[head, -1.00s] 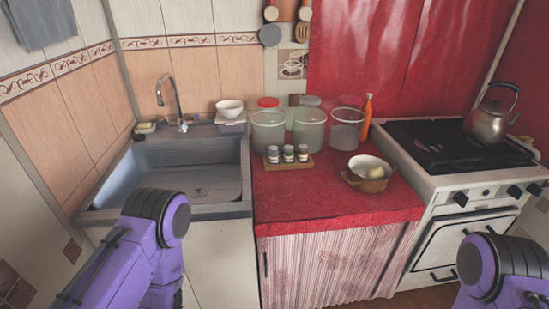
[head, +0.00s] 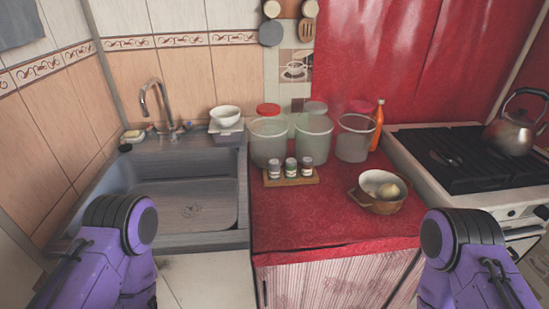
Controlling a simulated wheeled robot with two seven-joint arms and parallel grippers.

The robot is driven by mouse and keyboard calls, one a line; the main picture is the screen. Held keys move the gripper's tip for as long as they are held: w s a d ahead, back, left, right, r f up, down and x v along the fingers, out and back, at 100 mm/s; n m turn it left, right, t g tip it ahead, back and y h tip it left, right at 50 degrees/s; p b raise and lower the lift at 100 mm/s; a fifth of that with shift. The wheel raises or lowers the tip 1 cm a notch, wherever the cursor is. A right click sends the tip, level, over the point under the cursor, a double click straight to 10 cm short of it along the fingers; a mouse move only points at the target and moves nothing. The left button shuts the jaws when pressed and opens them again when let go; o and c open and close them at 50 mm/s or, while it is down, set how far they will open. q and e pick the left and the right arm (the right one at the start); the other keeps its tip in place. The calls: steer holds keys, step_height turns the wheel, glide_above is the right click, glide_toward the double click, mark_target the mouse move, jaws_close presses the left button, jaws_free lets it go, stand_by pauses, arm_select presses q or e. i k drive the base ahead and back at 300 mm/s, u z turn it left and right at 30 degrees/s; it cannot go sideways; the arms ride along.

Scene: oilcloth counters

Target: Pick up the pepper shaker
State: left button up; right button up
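Three small shakers stand in a row on a small wooden tray (head: 291,182) on the red counter (head: 305,217). The left shaker (head: 274,169), the middle shaker (head: 291,168) and the right shaker (head: 307,167) have pale or grey tops. I cannot tell which one holds pepper. The purple links of my two arms show at the lower left and lower right. Neither gripper is in the picture, and nothing of mine touches the shakers.
Large clear containers (head: 313,140) stand right behind the shakers. The sink (head: 190,205) is at left, the stove (head: 460,160) with a kettle (head: 514,133) at right. The counter front is clear.

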mark_target(273, 164)
steer(key=i, duration=0.35)
steer(key=z, duration=0.7)
